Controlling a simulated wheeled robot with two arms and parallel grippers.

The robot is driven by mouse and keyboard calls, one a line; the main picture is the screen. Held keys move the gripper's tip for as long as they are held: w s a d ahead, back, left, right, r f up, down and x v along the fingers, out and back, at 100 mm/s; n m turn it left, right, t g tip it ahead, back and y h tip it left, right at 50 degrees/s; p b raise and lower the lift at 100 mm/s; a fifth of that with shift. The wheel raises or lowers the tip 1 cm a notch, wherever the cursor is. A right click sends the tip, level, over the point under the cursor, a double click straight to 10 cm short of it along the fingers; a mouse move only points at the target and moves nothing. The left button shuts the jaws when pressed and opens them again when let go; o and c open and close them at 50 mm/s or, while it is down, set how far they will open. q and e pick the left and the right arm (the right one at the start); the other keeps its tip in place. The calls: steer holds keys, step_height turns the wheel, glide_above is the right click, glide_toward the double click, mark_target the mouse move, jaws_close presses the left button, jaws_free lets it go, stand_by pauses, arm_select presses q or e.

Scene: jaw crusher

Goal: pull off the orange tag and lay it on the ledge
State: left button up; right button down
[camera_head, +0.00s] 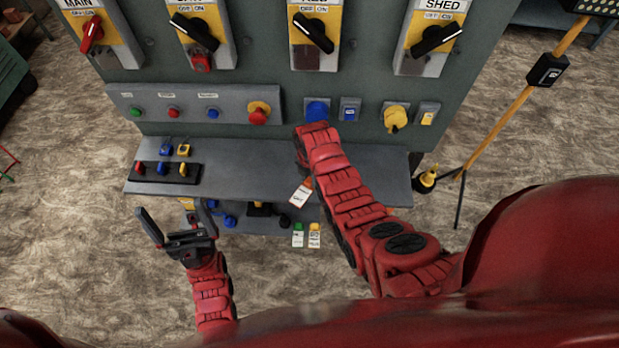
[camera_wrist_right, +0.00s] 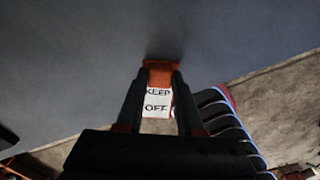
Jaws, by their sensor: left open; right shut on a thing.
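The orange tag (camera_wrist_right: 158,73), with a white card reading KEEP OFF, is between the fingers of my right gripper (camera_wrist_right: 158,80), which is shut on it. In the head view the tag (camera_head: 301,194) shows at the left edge of my right arm, in front of the grey ledge (camera_head: 245,172). My right fingers are hidden behind the arm there. Whether the tag touches the ledge I cannot tell. My left gripper (camera_head: 171,210) is open and empty, left of the tag and in front of the ledge.
Above are a button panel (camera_head: 195,105) and rotary switches. White tags (camera_head: 306,238) hang below. A yellow post (camera_head: 510,110) stands at right.

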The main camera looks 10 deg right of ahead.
steer(key=shift+f, duration=0.2)
steer(key=shift+c, duration=2.3)
jaws_free()
steer(key=shift+w+r+b, duration=0.1)
steer(key=shift+r+b, duration=0.25)
steer(key=shift+r, duration=0.2)
step_height(320, 180, up, 8)
steer(key=shift+f+b, duration=0.1)
steer(key=shift+b, duration=0.7)
step_height(320, 180, up, 8)
steer(key=p, duration=0.8)
glide_above(310, 181)
steer(key=shift+w+r+p, duration=0.1)
steer(key=shift+r+p, duration=0.2)
steer(key=shift+f, duration=0.1)
